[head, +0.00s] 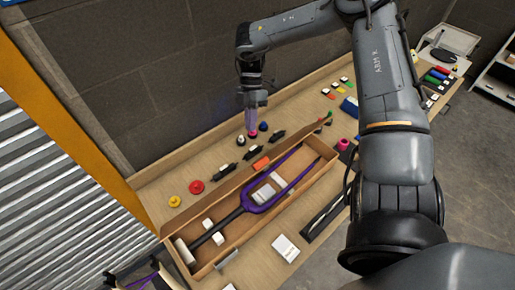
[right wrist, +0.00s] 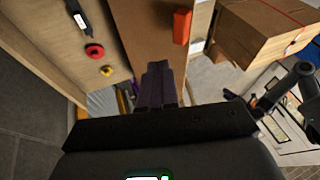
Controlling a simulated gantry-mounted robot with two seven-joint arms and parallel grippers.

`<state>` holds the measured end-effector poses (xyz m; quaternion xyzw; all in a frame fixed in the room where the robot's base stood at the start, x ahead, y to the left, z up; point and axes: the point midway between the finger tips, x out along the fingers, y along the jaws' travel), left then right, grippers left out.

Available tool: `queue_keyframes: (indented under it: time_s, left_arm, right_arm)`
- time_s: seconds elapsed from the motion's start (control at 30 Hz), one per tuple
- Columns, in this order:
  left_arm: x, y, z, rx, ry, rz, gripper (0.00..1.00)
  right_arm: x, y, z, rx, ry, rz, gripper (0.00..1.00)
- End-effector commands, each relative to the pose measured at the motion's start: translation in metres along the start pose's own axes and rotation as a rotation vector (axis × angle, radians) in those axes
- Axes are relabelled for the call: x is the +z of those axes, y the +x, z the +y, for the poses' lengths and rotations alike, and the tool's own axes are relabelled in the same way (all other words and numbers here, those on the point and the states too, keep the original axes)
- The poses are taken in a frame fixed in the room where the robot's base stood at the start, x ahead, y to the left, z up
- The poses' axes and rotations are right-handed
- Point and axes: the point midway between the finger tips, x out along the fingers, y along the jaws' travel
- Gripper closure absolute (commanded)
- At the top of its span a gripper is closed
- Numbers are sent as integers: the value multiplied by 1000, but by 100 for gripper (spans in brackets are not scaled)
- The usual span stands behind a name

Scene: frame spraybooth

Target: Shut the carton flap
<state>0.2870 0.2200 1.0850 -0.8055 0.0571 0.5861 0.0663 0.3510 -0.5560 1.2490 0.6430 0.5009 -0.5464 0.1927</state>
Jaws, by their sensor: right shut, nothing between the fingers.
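The carton (head: 208,262) is a long, shallow cardboard box lying diagonally on the bench. Its top is open and shows a purple fork (head: 254,208) with a black stem and white blocks inside. The long brown flap (head: 217,192) is raised along the far side, with an orange tab (head: 261,163) on it. In the right wrist view the flap (right wrist: 150,30) and tab (right wrist: 182,26) lie ahead of the fingers. My right gripper (head: 252,134) is shut and empty, pointing down beyond the flap's far side. I cannot make out my left gripper.
Small black parts (head: 224,169), a red disc (head: 196,187) and a yellow disc (head: 175,201) lie behind the flap. A block wall (head: 150,60) rises behind the bench. A white card (head: 286,248) and a black bar (head: 324,217) lie in front of the carton.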

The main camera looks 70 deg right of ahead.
Motion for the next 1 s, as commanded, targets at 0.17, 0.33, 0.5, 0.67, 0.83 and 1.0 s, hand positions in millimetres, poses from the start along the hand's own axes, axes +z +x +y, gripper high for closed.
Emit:
queue_keyframes:
  time_s: [0.17, 0.33, 0.5, 0.67, 0.83, 1.0]
  left_arm:
    - [-3, -8, 0, 1, -1, 1, 3]
    - [-4, -12, 1, 4, -6, 1, 3]
    - [-9, -27, 1, 8, -11, 3, 3]
    - [-11, -31, 2, 10, -13, 3, 3]
    - [-11, -32, 1, 9, -12, 3, 3]
    - [-10, -31, 0, 6, -8, 2, 3]
  right_arm:
    - [-1, 34, -2, -4, 0, 3, 100]
    - [-1, 64, -2, -3, 0, 2, 100]
    - [3, 78, -16, -1, -1, 2, 100]
    - [6, 88, -22, 1, 0, 1, 100]
    - [7, 92, -23, 2, -1, 1, 100]
    - [7, 93, -23, 2, -1, 1, 100]
